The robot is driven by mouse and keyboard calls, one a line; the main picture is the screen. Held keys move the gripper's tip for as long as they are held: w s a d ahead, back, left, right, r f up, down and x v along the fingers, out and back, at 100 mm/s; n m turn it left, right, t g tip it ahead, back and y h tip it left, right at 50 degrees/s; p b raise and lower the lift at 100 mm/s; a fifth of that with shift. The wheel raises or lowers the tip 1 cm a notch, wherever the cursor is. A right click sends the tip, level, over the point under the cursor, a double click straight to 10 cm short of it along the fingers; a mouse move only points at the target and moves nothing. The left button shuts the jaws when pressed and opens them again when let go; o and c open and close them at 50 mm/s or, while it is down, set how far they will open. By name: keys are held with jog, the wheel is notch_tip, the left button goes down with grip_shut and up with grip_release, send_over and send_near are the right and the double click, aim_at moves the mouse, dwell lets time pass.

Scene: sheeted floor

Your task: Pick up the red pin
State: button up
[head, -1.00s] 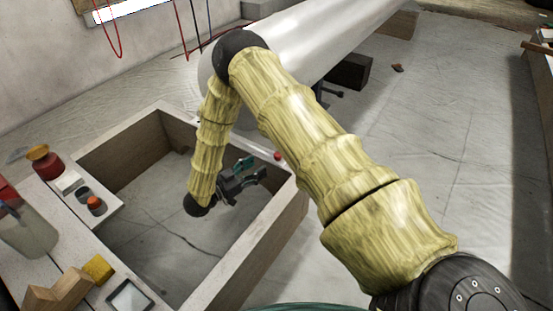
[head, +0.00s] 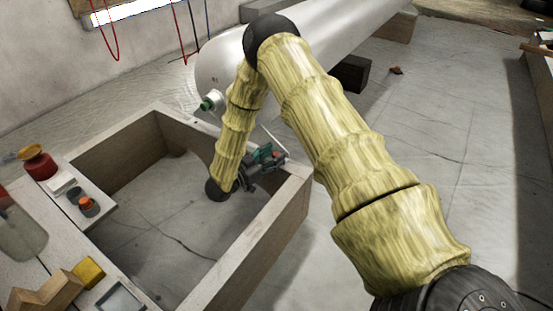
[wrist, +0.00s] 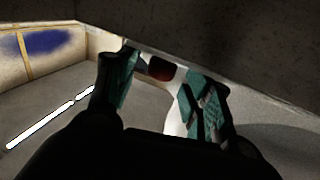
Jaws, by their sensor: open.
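The red pin (wrist: 160,68) shows as a small dark red shape between the fingertips in the wrist view. It is partly in shadow, and its lower part is hard to make out. In the head view it is hidden behind my gripper (head: 268,157). My gripper is open, with its teal finger pads on either side of the red shape in the wrist view (wrist: 163,85). I cannot tell whether either pad touches it. In the head view the gripper is at the right-hand back corner of the wooden frame (head: 255,255).
A large white cylinder (head: 335,38) lies behind the arm, with a green-capped fitting (head: 210,101) at its near end. On the left ledge are a red pot (head: 40,166), an orange-topped piece (head: 86,204) and a yellow block (head: 88,270).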

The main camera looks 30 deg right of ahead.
jog(key=c, duration=1.1)
